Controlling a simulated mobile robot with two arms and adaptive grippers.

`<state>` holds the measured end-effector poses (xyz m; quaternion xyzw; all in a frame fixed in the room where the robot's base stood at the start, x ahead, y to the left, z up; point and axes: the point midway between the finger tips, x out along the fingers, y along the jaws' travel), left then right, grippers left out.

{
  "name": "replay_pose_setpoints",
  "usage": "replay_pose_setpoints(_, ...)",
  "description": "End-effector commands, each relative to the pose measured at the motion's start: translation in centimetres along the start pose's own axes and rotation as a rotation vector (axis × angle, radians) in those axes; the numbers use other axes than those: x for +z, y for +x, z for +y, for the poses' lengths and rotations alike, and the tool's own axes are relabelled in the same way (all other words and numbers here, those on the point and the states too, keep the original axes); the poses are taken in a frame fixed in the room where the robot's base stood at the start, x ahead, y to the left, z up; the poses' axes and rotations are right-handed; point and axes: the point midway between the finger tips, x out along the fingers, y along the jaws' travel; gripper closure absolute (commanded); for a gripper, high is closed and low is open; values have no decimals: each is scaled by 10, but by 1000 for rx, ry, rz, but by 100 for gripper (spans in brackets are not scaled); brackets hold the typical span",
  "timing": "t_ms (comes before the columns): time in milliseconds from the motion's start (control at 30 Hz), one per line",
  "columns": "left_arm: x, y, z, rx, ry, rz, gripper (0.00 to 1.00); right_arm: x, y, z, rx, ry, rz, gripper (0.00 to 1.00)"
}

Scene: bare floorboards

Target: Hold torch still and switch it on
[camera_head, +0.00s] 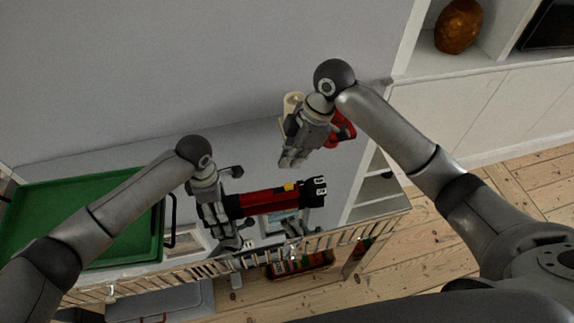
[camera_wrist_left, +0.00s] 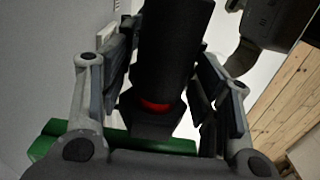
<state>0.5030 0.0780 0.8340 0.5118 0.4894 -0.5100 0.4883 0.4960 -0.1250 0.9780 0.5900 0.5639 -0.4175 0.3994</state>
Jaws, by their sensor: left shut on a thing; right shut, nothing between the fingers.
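The torch is red and black, with a yellow switch (camera_head: 289,187) on its side. Its red body (camera_head: 262,203) lies roughly level in the head view, its black head pointing right. My left gripper (camera_head: 229,208) is shut on the torch's left part. In the left wrist view a black part of the torch (camera_wrist_left: 172,50) stands between the fingers, with a red patch below it. My right gripper (camera_head: 292,158) is shut and empty, above the torch's head end and apart from it, its fingers pointing down. The far side of the torch is hidden.
A green tray (camera_head: 128,190) lies on the left of the white table. A red object (camera_head: 343,128) and a cream object (camera_head: 291,103) stand behind my right gripper, partly hidden. A flat blue-white item lies below the torch. A slatted rail runs along the table's near edge.

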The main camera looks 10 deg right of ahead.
Motion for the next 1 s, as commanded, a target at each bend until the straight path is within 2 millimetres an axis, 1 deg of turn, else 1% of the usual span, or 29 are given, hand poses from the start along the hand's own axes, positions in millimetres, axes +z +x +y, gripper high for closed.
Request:
replay_pose_setpoints(367, 3, 1, -1, -2, 3, -6, 74, 0, -1, 0, -1, -1, 1, 100)
replay_pose_setpoints(400, 3, 1, -1, -2, 3, -6, 40, 0, -1, 0, -1, -1, 1, 100)
replay_pose_setpoints(567, 2, 1, -1, -1, 2, -5, 19, 0, -1, 0, -1, -1, 1, 100)
replay_pose_setpoints(600, 2, 0, -1, -1, 2, -4, 17, 0, -1, 0, -1, -1, 1, 100)
replay_pose_setpoints(900, 2, 0, 0, 0, 2, -3, 17, -1, -1, 0, -1, -1, 2, 100)
replay_pose_setpoints(1000, 2, -6, 0, 1, 2, -5, 17, -1, -1, 0, -1, -1, 2, 100)
